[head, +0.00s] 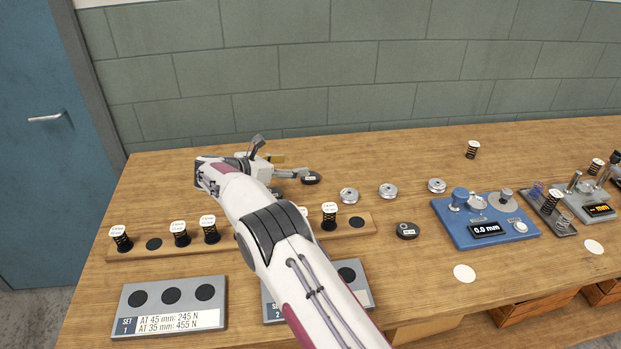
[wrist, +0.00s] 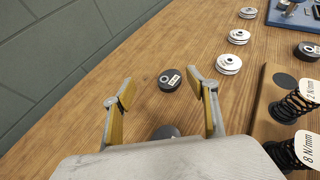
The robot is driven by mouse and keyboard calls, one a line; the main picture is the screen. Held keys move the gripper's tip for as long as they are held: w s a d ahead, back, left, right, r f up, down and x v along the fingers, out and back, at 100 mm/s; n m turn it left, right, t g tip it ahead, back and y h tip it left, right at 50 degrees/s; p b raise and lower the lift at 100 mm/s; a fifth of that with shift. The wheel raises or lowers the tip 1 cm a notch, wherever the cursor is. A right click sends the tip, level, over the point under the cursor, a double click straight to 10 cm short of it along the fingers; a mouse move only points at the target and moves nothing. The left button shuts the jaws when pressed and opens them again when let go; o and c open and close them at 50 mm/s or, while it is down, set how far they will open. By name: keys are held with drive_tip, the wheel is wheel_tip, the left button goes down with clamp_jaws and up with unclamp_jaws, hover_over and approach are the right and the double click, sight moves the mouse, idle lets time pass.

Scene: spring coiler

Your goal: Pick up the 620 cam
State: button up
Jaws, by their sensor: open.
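Several black cam discs with small white labels lie on the bench, and I cannot read which one is the 620 cam. One black cam (wrist: 170,80) lies just beyond and between my open fingertips in the wrist view; in the head view it is the disc (head: 311,178) beside my gripper's right finger. A second black disc (wrist: 166,131) is mostly hidden under my gripper body. A third black cam (head: 406,230) lies farther right, also in the wrist view (wrist: 308,51). My gripper (head: 282,158) is open and empty, low over the back left of the bench.
Several silver discs (head: 388,191) lie in a row to the right. A blue gauge (head: 485,222) stands at right. The bench behind my gripper is clear up to the wall.

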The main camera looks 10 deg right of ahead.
sight(310, 175)
drive_tip(key=shift+s+f+m+g, duration=0.2)
drive_tip(key=shift+s+f, duration=0.1)
drive_tip(key=shift+f, duration=0.35)
drive_tip(key=shift+s+f+m+g, duration=0.2)
drive_tip(key=shift+s+f, duration=0.1)
drive_tip(key=shift+f, duration=0.3)
drive_tip(key=shift+x, duration=1.25)
drive_tip(key=shift+x, duration=2.6)
drive_tip(key=shift+s+f, duration=0.1)
drive_tip(key=c, duration=1.4)
